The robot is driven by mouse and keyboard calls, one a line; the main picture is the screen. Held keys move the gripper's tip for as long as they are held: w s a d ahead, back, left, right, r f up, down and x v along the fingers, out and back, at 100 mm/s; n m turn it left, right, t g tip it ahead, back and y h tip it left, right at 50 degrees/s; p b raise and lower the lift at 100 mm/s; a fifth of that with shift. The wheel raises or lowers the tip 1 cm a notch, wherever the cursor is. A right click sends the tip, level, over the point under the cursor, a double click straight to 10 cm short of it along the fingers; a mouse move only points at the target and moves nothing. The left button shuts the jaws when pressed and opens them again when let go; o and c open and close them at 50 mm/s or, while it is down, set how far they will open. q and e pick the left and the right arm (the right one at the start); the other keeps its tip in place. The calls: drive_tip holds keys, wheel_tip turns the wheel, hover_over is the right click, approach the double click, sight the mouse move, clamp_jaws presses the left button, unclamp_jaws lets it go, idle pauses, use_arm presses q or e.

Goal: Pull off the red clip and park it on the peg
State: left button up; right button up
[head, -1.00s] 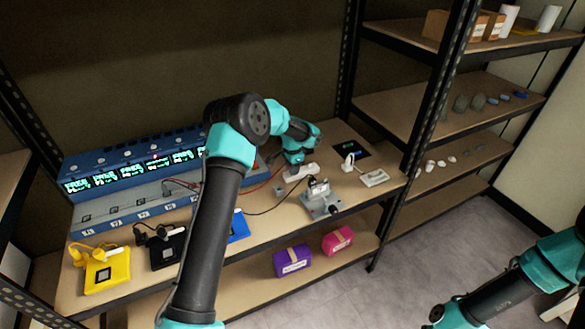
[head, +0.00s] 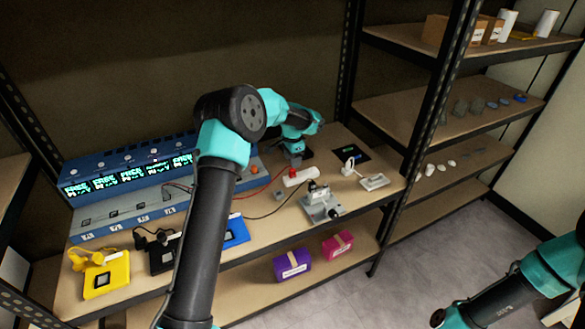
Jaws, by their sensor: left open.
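A small red piece (head: 292,172), which looks like the red clip, shows at the left end of a white block (head: 302,177) on the bench. A red wire (head: 258,190) runs from the blue instrument toward it. My left gripper (head: 296,160) is open, just behind and above the red piece; its fingertips are small and partly dark, and it appears apart from the clip. I cannot tell for certain which item is the peg. A grey metal fixture (head: 320,205) stands in front of the white block, with a black wire running toward it. My right gripper is out of view.
The blue multi-channel instrument (head: 125,190) with lit displays fills the bench's left. Yellow (head: 106,275), black and blue (head: 236,230) boxes lie along its front. A white hooked item (head: 350,164) and white tray (head: 375,181) sit right. Purple (head: 292,265) and pink (head: 337,244) boxes are below.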

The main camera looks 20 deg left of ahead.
use_arm(q)
wheel_tip(320, 180, up, 11)
drive_tip(key=shift+f, duration=0.2)
idle(0.5)
